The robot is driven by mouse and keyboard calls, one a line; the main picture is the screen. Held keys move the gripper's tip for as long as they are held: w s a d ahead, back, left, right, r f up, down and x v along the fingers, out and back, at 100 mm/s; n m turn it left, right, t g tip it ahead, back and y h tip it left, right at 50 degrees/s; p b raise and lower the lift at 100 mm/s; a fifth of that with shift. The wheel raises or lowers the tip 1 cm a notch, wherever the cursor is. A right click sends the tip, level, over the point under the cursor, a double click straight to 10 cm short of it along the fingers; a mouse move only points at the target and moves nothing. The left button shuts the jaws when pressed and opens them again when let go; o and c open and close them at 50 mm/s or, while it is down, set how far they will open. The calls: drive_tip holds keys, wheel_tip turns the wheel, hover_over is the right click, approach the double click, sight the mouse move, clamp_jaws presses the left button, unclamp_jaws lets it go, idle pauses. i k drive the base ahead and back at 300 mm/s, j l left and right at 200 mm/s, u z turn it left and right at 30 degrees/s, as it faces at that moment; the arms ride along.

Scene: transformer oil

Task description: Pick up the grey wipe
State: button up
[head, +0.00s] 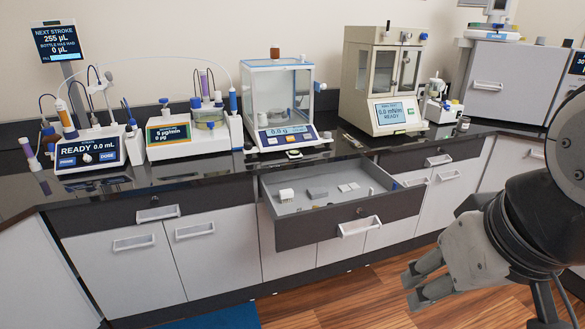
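The open drawer (340,236) in the middle of the bench holds several small items. A small flat grey piece (317,193) lies in it near the back, left of centre, and may be the grey wipe; it is too small to be sure.
In the drawer, a white block (286,196) sits at left and small pale pieces (348,187) lie to the right. On the dark counter stand a titrator (87,150), a glass-sided balance (287,135) and a beige cabinet instrument (385,115). Floor before the drawer is free.

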sight(316, 193)
drive_tip(key=u, duration=0.25)
drive_tip(key=i+l+u, duration=0.2)
drive_tip(key=u, duration=0.15)
drive_tip(key=i+l+u, duration=0.15)
drive_tip(key=u, duration=0.2)
drive_tip(key=i+l+u, duration=0.1)
drive_tip(key=l+u, duration=0.25)
drive_tip(key=i+l, duration=0.15)
drive_tip(key=l, duration=0.25)
drive_tip(key=i+l+u, duration=0.15)
drive_tip(key=l, duration=0.25)
drive_tip(key=i+l, duration=0.1)
drive_tip(key=l, duration=0.3)
drive_tip(key=i+l+u, duration=0.1)
drive_tip(key=l, duration=0.3)
